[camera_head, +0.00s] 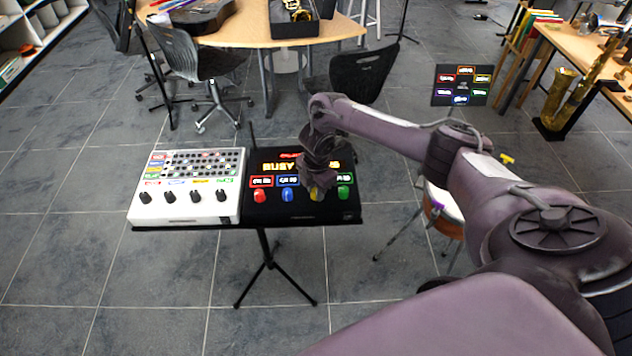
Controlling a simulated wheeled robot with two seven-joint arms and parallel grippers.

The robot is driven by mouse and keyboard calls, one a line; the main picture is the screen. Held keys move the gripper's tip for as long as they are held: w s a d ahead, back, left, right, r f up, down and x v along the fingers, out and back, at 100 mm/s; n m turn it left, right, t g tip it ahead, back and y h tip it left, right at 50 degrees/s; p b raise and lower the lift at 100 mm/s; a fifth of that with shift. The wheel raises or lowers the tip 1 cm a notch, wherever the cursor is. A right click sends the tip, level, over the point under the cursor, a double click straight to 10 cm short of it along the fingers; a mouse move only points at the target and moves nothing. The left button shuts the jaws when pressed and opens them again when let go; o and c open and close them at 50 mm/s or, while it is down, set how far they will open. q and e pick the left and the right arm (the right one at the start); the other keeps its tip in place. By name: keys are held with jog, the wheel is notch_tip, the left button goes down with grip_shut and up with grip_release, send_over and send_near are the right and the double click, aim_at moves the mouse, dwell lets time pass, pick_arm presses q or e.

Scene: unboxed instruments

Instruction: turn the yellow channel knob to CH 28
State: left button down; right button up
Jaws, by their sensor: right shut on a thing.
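My left gripper is not in view.
A white panel (182,212) with several black knobs stands beside the black panel on the left. A dark sign with coloured labels (461,85) is at the back right. Chairs (196,62) and a wooden table (262,38) stand behind; grey floor is clear at front left.

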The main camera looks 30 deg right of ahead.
jog(key=o, duration=1)
notch_tip(320, 180, up, 7)
jog(key=shift+r, duration=0.15)
jog(key=shift+s+r+p, duration=0.1)
jog(key=shift+r+p, duration=0.25)
jog(key=shift+p, duration=0.05)
jog(key=shift+f, duration=0.1)
